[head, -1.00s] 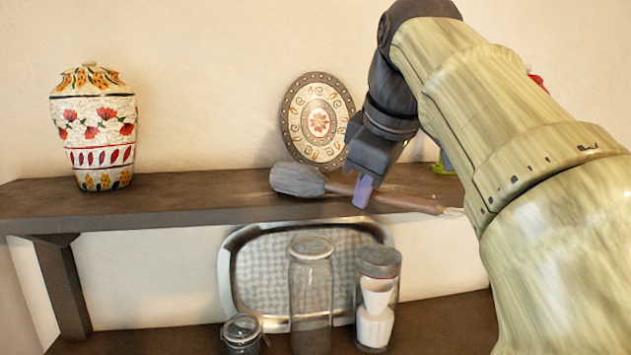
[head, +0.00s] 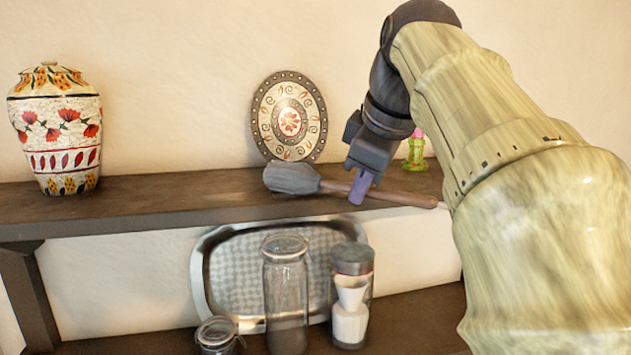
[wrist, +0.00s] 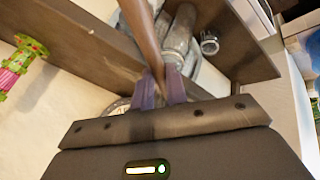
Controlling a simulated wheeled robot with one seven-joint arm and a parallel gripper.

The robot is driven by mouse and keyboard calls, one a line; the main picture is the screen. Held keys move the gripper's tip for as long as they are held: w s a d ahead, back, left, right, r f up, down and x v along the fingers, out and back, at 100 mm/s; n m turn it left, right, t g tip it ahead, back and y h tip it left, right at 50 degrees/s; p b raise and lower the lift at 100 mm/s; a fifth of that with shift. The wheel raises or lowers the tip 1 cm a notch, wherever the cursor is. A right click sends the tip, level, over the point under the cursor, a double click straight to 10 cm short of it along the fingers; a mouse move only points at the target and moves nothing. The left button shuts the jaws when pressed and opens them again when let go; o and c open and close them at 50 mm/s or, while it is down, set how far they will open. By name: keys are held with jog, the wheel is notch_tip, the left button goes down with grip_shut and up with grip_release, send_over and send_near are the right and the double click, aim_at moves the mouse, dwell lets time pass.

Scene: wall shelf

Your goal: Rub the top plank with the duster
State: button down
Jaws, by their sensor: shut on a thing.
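The duster (head: 292,179) has a grey head and a long brown wooden handle that points right. My gripper (head: 359,187) is shut on the handle near the head, with its purple fingers around it. In the wrist view the handle (wrist: 143,35) runs up and away from between the purple fingertips (wrist: 161,90). The top plank (head: 150,199) is dark wood and spans the picture. The duster's head is at the plank, over its front part; I cannot tell whether it touches the surface.
On the top plank stand a floral vase (head: 57,130) at left, an oval decorated plate (head: 289,117) against the wall and a small green-pink figurine (head: 416,152) at right. A jar (head: 285,290), a canister (head: 351,300) and a silver tray (head: 214,265) are on the shelf below.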

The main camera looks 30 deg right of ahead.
jog(key=shift+d+f, duration=0.1)
jog(key=shift+d, duration=0.05)
jog(key=shift+s+d, duration=0.3)
jog(key=shift+d, duration=0.55)
jog(key=shift+s+d, duration=0.25)
jog(key=shift+d, duration=0.55)
jog(key=shift+s+d, duration=0.3)
jog(key=shift+d, duration=0.5)
jog(key=shift+s+d, duration=0.3)
jog(key=shift+d, duration=0.5)
jog(key=shift+s+d, duration=0.25)
jog(key=shift+d, duration=0.65)
jog(key=shift+s+d, duration=0.2)
jog(key=shift+d, duration=0.65)
jog(key=shift+s, duration=0.1)
